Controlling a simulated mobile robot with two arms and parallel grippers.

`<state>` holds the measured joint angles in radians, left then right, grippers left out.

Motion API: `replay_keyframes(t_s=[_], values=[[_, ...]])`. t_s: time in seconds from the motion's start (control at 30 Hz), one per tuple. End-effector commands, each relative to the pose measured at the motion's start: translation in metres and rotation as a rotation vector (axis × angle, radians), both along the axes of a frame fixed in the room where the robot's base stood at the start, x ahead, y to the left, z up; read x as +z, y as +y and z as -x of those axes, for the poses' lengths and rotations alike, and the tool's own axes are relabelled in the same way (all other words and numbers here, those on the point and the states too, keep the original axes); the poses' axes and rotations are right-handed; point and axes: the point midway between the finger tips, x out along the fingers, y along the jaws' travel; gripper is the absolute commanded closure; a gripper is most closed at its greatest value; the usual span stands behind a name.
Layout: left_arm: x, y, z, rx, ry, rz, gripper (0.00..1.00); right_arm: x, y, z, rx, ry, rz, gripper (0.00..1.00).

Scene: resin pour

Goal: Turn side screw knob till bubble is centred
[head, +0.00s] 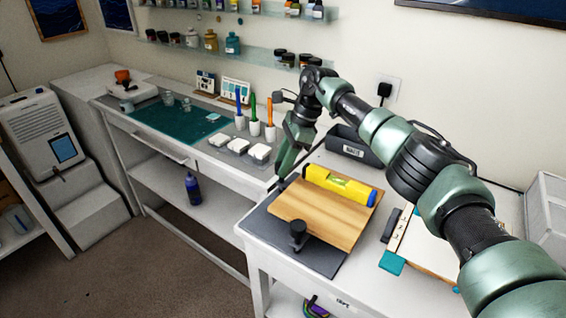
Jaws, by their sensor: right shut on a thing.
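A wooden board (318,214) lies on a dark grey base plate (268,232) on the white table. A yellow spirit level (358,191) with a blue end lies across the back of the board. Its greenish vial (338,183) faces up; the bubble is too small to place. A black screw knob (298,235) stands at the board's front edge. My right gripper (280,183) points down at the board's left corner, shut on what appears to be the side screw knob, mostly hidden by the fingers. My left gripper is not in view.
A dark bin (346,143) stands behind the board. A white panel with teal corners (392,263) lies to the right. White cups with coloured pens (254,127) and white blocks (260,152) stand on the bench at left. My right arm spans the table's right side.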

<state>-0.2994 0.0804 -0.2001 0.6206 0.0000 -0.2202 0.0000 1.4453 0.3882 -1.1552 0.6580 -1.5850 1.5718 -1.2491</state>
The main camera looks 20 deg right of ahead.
Motion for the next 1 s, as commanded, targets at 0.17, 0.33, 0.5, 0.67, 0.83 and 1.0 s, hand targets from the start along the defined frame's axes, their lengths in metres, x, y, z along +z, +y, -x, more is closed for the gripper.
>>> replay_keyframes(t_s=[0.17, 0.33, 0.5, 0.67, 0.83, 1.0], values=[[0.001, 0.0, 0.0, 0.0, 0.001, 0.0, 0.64, 0.006, -0.001, -0.003, 0.0, -0.012, -0.003, 1.0], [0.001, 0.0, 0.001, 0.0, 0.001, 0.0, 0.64, 0.006, -0.001, -0.003, -0.002, -0.013, -0.003, 1.0], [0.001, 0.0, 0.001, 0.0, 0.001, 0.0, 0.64, 0.005, -0.001, -0.002, -0.001, -0.011, -0.002, 0.47], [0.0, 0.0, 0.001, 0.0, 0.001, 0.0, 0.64, 0.003, -0.001, -0.002, 0.001, -0.007, -0.001, 0.47], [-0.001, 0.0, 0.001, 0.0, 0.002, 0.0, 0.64, 0.007, -0.003, -0.001, 0.0, -0.005, -0.001, 0.47], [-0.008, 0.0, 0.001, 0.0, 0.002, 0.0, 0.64, 0.029, -0.012, 0.0, -0.001, -0.009, 0.0, 0.47]])
